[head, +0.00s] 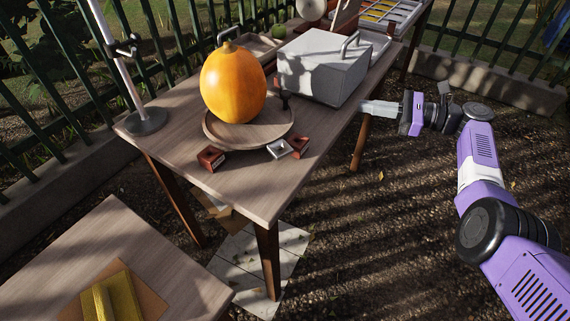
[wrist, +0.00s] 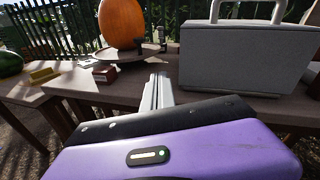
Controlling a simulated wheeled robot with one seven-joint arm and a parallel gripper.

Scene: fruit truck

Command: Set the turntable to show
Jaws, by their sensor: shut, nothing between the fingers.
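A round wooden turntable (head: 222,131) lies on the wooden table. A large orange pumpkin-like fruit (head: 233,84) stands on it, and it also shows in the wrist view (wrist: 121,22). A small dark upright piece (head: 285,101) shows at the turntable's right edge. Small red and white blocks sit at the front: a red one (head: 211,158), a white one (head: 280,149) and another red one (head: 299,147). My gripper (head: 367,107) is shut and empty, right of the table edge in the head view. In the wrist view its fingers (wrist: 157,84) point toward the table, apart from the turntable.
A grey box with a handle (head: 322,68) stands right of the turntable, close to my gripper; it fills the right of the wrist view (wrist: 245,58). A stand with a pole (head: 145,122) is at the left corner. A lower table (head: 185,262) holds a yellow block (head: 104,300).

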